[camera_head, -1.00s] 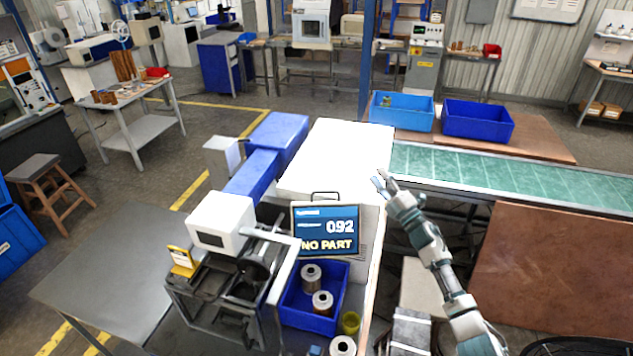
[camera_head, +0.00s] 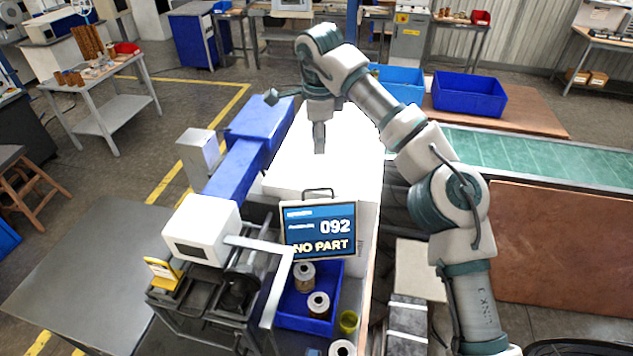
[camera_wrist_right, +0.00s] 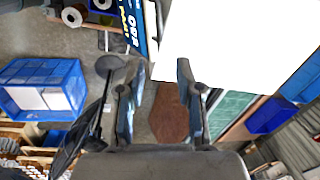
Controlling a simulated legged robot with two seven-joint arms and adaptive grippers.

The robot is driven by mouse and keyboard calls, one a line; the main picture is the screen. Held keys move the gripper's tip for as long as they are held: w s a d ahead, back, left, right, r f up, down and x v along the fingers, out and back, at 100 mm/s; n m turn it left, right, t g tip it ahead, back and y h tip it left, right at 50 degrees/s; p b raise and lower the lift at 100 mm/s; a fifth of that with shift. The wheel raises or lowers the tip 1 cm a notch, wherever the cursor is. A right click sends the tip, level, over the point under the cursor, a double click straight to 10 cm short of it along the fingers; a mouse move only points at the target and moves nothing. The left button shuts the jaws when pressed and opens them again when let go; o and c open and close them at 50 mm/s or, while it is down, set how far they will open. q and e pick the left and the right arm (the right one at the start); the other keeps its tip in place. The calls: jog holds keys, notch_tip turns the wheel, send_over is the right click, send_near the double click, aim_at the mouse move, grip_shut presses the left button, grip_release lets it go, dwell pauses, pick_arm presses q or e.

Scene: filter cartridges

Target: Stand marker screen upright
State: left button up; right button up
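My right gripper (camera_head: 319,148) points down over the white surface, behind and above the screen's handle. In the wrist view its two fingers (camera_wrist_right: 160,78) are spread with nothing held between them. My left gripper is out of view.
The blue bin (camera_head: 335,300) holds metal filter cartridges (camera_head: 318,305). A white-headed machine (camera_head: 201,229) with a bracket stands close left of the screen. A yellow sign (camera_head: 162,272) sits on it. The white top (camera_head: 350,165) is clear around my gripper. A green conveyor (camera_head: 560,165) lies right.

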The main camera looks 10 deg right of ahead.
send_over(313, 189)
notch_tip(313, 189, down, 10)
jog(key=f, duration=0.4)
jog(key=d+f, duration=0.1)
jog(key=f, duration=0.1)
jog(key=shift+a, duration=0.45)
jog(key=shift+c, duration=0.5)
jog(key=shift+a, duration=0.2)
grip_shut()
jog(key=shift+d, duration=0.1)
